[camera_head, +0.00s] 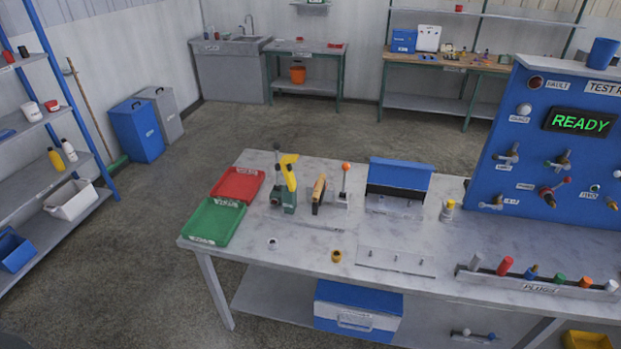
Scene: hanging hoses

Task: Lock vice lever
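A small grey vice-like fixture (342,200) stands on the workbench near its middle. An upright lever with an orange ball on top (346,167) rises from it. A tan, upright piece (319,191) is at the fixture's left side; I cannot tell whether it is clamped. Just left stands a dark green bench tool (289,203) with a yellow upper part (289,172) and a dark lever. I cannot tell for certain which of these is the named vice. Neither of my grippers is in view.
The workbench (310,247) carries a red tray (238,184), a green tray (215,221), a blue-lidded box (399,175) and a rack of coloured plugs (538,284). A blue test panel (555,130) reads READY at right. Free bench surface lies in front of the fixture.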

